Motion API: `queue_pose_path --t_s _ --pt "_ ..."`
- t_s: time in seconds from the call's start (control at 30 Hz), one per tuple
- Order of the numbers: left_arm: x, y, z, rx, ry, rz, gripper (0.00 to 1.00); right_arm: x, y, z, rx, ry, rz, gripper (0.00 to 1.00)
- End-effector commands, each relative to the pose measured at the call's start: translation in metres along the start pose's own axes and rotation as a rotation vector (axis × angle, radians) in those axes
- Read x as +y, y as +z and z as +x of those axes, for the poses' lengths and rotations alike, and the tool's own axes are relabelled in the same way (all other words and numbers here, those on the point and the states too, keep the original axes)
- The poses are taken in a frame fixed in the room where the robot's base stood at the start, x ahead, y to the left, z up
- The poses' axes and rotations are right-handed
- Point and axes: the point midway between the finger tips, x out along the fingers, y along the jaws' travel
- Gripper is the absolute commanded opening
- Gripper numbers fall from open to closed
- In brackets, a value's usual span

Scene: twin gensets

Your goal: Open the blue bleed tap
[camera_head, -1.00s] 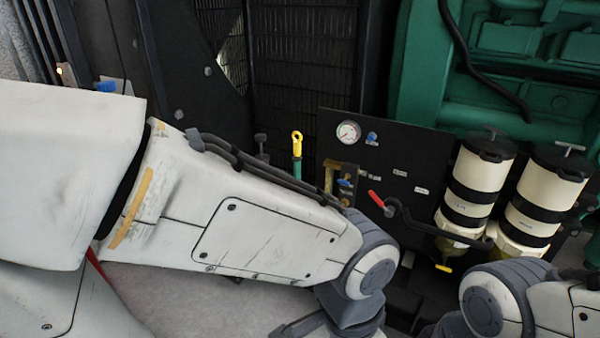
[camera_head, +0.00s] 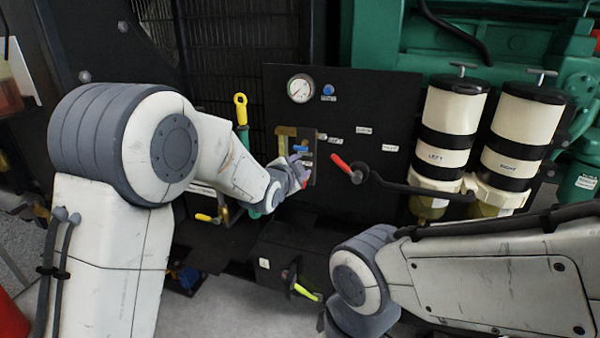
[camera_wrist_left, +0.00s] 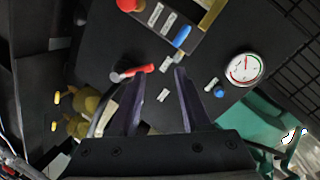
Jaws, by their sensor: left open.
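The blue bleed tap (camera_head: 300,149) is a small blue handle on the dark strip beside the brass block on the black panel. It also appears in the left wrist view (camera_wrist_left: 182,36), above and slightly right of the fingertips. My left gripper (camera_head: 301,166) is close to the panel, just below the tap, and partly covers the strip. In the left wrist view my left gripper (camera_wrist_left: 160,73) has its two dark fingers apart with nothing held between them. The tap is beyond the tips, not between them. My right gripper is out of view.
A red lever (camera_head: 341,161) is right of the tap, and appears near one fingertip in the wrist view (camera_wrist_left: 134,71). A gauge (camera_head: 300,88) and a round blue knob (camera_head: 328,89) are above. Two filters (camera_head: 450,108) stand right. A yellow-topped handle (camera_head: 240,108) is left.

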Motion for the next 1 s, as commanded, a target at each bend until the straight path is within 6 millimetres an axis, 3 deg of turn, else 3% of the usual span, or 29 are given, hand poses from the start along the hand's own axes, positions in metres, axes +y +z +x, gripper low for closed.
queue_pose_path --t_s 0.03,0.2,0.43,0.8,1.0 --pt "0.004 0.022 0.019 0.028 -0.064 0.051 0.47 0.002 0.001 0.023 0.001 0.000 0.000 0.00" --pt "-0.016 0.040 0.039 0.094 -0.210 0.168 0.47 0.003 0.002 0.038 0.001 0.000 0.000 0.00" --pt "-0.026 0.039 0.055 0.110 -0.244 0.196 0.47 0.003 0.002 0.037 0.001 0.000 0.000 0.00" --pt "-0.039 0.032 0.113 0.109 -0.241 0.194 0.47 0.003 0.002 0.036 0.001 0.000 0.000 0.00" --pt "-0.044 0.029 0.133 0.108 -0.240 0.192 0.47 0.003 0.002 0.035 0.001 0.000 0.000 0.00"
